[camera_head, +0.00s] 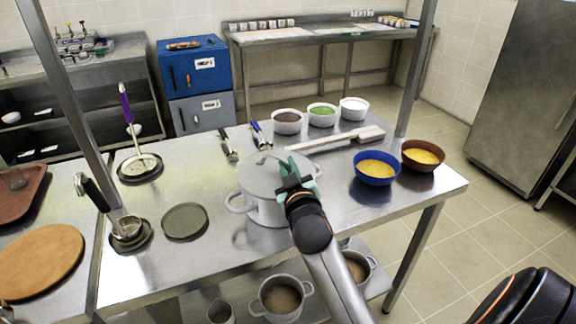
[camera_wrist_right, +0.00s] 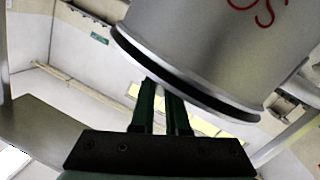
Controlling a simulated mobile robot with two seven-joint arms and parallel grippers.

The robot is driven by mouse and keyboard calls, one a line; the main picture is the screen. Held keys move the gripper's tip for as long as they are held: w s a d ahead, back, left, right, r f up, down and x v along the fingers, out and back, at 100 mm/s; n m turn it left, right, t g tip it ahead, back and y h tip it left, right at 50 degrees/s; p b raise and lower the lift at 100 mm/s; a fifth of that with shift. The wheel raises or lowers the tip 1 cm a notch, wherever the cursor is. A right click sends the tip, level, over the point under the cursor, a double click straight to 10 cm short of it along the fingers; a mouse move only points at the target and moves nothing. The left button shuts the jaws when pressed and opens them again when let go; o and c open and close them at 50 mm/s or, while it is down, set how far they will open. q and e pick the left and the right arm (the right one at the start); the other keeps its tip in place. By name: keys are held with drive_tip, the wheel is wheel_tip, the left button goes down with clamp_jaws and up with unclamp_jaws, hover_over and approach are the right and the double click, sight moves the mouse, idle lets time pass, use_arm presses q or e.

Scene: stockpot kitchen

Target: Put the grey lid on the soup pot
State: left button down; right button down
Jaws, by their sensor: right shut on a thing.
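The light grey soup pot (camera_head: 262,212) stands on the steel table in the head view, with a loop handle at each side. Its wall with red lettering shows in the wrist view (camera_wrist_right: 225,40). The grey lid (camera_head: 262,169) lies over the pot's mouth, roughly level. I cannot tell whether it rests fully on the rim. My right gripper (camera_head: 291,177) is over the lid and shut on it; its fingers (camera_wrist_right: 167,105) meet the lid's top side in the wrist view. The grip point itself is hidden. My left gripper is out of view.
A dark round mat (camera_head: 185,221) lies left of the pot. A blue bowl (camera_head: 376,182) and a brown bowl (camera_head: 422,168) stand to the right. Several small bowls and utensils are behind. A ladle (camera_head: 126,228) is at the left. More pots (camera_head: 283,310) are on the lower shelf.

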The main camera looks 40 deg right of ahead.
idle(0.4)
drive_tip(key=c, duration=0.8)
unclamp_jaws()
drive_tip(key=shift+f, duration=0.1)
drive_tip(key=shift+c, duration=0.2)
